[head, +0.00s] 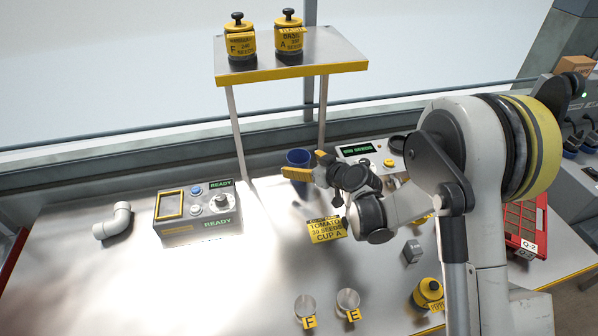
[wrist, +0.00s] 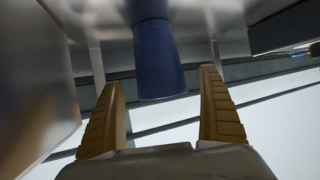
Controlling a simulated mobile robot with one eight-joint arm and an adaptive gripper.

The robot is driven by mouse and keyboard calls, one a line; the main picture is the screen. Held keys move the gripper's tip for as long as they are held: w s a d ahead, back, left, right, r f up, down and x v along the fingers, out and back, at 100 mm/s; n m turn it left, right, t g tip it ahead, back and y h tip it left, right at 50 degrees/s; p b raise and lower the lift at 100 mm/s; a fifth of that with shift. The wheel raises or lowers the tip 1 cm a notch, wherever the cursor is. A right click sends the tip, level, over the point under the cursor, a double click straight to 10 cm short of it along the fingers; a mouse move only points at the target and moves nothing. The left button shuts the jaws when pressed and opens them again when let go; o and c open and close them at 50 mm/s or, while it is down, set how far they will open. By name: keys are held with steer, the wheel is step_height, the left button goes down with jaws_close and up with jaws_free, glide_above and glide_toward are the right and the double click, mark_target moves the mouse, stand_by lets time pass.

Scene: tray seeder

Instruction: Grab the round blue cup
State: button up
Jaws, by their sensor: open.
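The round blue cup (head: 298,158) stands on the metal table under the raised shelf, partly hidden by my gripper in the head view. In the wrist view the blue cup (wrist: 158,62) appears upside down, between and beyond the two yellow fingers. My gripper (head: 303,166) is open, with its fingers pointing toward the cup. In the wrist view my gripper (wrist: 162,105) has one finger to each side of the cup's line, with nothing held. I cannot tell whether a finger touches the cup.
A raised shelf (head: 290,75) with yellow-lidded jars stands behind on thin legs. A grey control box (head: 198,212) is left, a display box (head: 360,155) right of the cup. A yellow label card (head: 326,229), clear cups (head: 305,308) and a yellow jar (head: 428,295) are nearer.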

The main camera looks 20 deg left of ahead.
steer(key=x, duration=0.2)
steer(key=shift+w+a+f, duration=0.1)
steer(key=shift+a+f, duration=0.05)
steer(key=shift+a, duration=0.05)
steer(key=c, duration=1.3)
steer(key=shift+o, duration=0.2)
